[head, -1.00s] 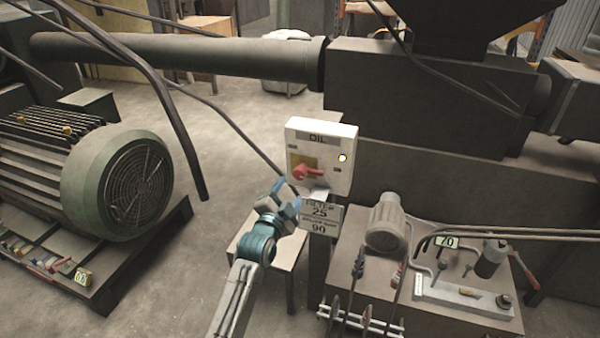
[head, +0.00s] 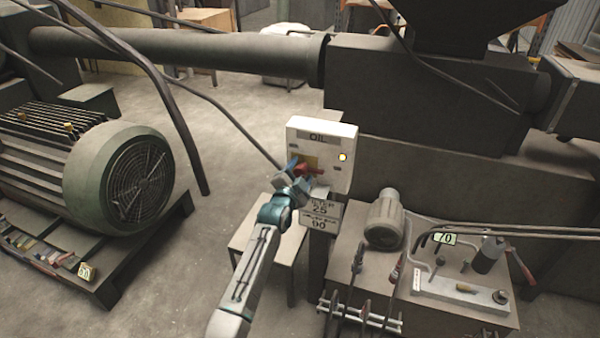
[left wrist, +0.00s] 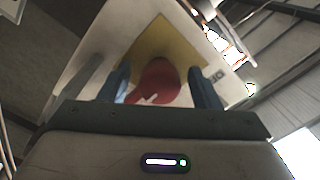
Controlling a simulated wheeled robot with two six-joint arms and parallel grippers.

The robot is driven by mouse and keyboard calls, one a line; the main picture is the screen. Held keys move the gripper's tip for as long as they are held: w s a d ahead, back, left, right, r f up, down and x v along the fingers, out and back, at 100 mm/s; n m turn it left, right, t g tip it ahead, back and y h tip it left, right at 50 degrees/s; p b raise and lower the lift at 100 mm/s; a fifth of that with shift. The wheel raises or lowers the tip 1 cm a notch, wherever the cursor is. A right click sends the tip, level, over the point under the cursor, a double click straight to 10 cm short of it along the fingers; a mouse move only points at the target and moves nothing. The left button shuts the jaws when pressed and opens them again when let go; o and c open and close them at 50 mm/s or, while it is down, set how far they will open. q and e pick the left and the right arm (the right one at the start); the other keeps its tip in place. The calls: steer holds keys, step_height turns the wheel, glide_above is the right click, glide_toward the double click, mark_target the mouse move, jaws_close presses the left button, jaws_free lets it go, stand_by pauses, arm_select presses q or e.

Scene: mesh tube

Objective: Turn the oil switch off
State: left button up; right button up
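The white oil switch box (head: 338,133) stands upright on a post, with an "OIL" label at its top and a small lit yellow lamp (head: 342,157) at its right. Its red knob (head: 318,173) is partly hidden by my left gripper in the head view. My left gripper (head: 300,168) is at the front of the box. In the left wrist view, its two blue fingers (left wrist: 160,88) are apart, one on each side of the red knob (left wrist: 158,82), over a yellow plate (left wrist: 170,42). I see gaps beside the knob; contact is not clear. My right gripper is not in view.
A sign reading "25" and "90" (head: 320,216) hangs just below the box. A large motor (head: 120,180) stands at the left. A machine with a small motor (head: 385,220) and hoses is at the lower right. A dark cable runs behind the gripper.

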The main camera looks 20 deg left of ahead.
arm_select(q)
steer(key=c, duration=0.9)
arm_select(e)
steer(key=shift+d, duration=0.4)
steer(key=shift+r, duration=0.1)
arm_select(q)
steer(key=n, duration=0.4)
steer(key=shift+p, duration=0.35)
steer(key=n+p, duration=0.1)
steer(key=n, duration=0.2)
steer(key=shift+r+n, duration=0.1)
steer(key=shift+n, duration=0.3)
steer(key=n+p, duration=0.2)
steer(key=n, duration=0.4)
steer(key=shift+n+p, duration=0.7)
steer(key=shift+n, duration=1.3)
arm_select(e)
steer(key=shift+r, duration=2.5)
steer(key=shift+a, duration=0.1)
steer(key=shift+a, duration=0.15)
